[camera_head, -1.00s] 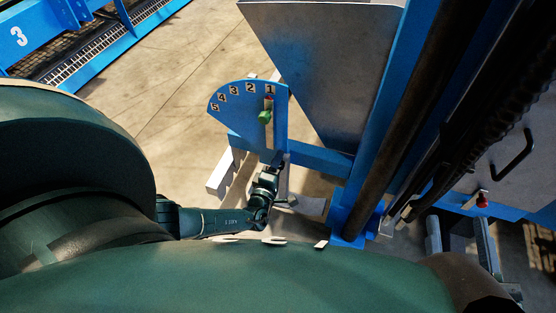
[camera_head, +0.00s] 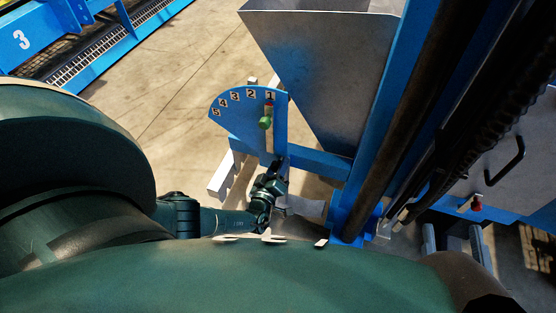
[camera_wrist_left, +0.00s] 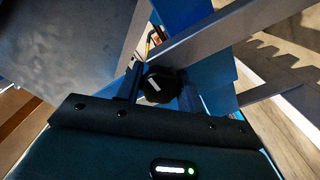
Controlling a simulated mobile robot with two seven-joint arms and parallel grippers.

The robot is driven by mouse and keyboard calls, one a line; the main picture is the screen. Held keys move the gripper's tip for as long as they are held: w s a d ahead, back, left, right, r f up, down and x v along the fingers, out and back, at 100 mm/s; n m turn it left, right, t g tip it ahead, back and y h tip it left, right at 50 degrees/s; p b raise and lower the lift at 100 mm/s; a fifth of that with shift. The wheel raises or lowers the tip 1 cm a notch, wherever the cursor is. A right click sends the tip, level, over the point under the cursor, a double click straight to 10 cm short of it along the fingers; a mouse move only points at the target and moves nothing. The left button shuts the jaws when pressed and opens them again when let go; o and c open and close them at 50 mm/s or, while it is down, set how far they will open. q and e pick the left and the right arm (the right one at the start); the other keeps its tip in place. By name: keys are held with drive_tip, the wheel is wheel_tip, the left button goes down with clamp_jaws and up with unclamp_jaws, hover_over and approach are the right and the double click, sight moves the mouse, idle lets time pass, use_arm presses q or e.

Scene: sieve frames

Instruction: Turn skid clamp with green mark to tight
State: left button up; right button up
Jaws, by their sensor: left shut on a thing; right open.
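A black round knob (camera_wrist_left: 160,85) with a white line on its face sits between the fingers of my left gripper in the left wrist view. I take it to be the skid clamp's knob, but I see no green mark on it. My left gripper (camera_head: 279,165) is shut on this knob, low beside the blue numbered plate in the head view. There the gripper and arm hide the knob. My right gripper is not in view.
A grey hopper (camera_head: 325,65) and blue posts stand close by on the right. Concrete floor (camera_head: 165,85) is open to the left.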

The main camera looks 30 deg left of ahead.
use_arm(q)
drive_tip(key=shift+w+r, duration=0.15)
drive_tip(key=shift+w, duration=0.05)
idle(0.4)
drive_tip(key=o, duration=1)
drive_tip(key=shift+s, duration=0.1)
